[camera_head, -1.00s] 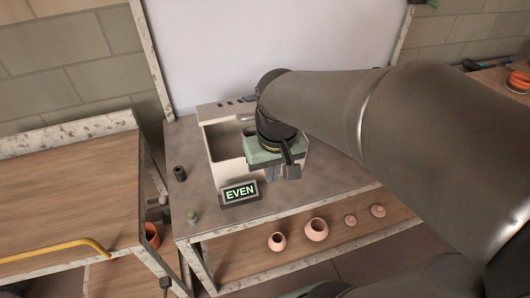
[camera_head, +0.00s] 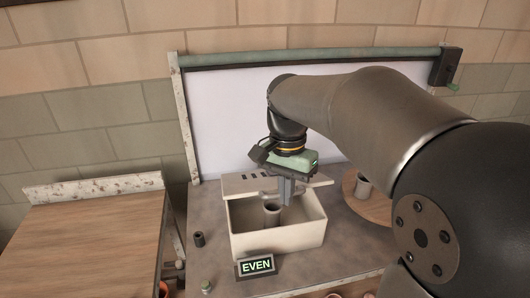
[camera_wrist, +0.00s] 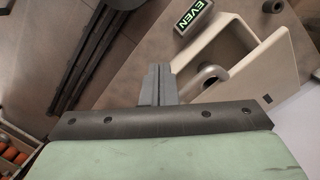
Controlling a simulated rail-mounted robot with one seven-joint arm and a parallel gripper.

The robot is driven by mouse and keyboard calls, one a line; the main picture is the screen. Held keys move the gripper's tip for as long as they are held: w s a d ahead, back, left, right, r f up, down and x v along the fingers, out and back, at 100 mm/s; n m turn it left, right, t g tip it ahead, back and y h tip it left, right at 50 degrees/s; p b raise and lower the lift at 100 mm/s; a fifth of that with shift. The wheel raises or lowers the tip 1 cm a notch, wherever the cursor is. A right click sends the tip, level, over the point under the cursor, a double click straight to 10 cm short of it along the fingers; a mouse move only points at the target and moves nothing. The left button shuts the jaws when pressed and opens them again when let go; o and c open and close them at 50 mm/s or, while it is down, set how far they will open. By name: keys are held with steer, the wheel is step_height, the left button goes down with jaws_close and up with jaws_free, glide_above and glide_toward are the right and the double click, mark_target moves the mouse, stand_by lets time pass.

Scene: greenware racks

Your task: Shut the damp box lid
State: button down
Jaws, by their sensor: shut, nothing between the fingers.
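The damp box (camera_head: 290,238) is a cream, open-topped box on the grey table, and its inside shows. Its lid (camera_head: 234,186), a pale panel with dark slots, is open at the back edge of the box; my gripper and wrist hide part of it. A grey cylindrical pot (camera_head: 272,208) stands inside the box. My gripper (camera_head: 286,203) points down over the box, in front of the lid, shut and empty. In the wrist view the closed fingers (camera_wrist: 158,72) are beside the box (camera_wrist: 270,62); I cannot tell whether they touch it.
An "EVEN" sign (camera_head: 256,265) stands in front of the box. A small dark cylinder (camera_head: 199,239) is at its left, and a round wooden board (camera_head: 366,205) with a pot is at its right. A wooden table (camera_head: 85,245) stands farther left. A pale panel rises behind.

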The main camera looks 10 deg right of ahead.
steer(key=w+r+m+g+p, duration=0.2)
steer(key=w+r+m+p, duration=0.1)
steer(key=w+r+m, duration=0.8)
steer(key=s+f+n+p, duration=0.1)
steer(key=s+f, duration=0.4)
steer(key=f, duration=0.7)
steer(key=shift+d+f+n, duration=0.35)
steer(key=shift+n, duration=0.25)
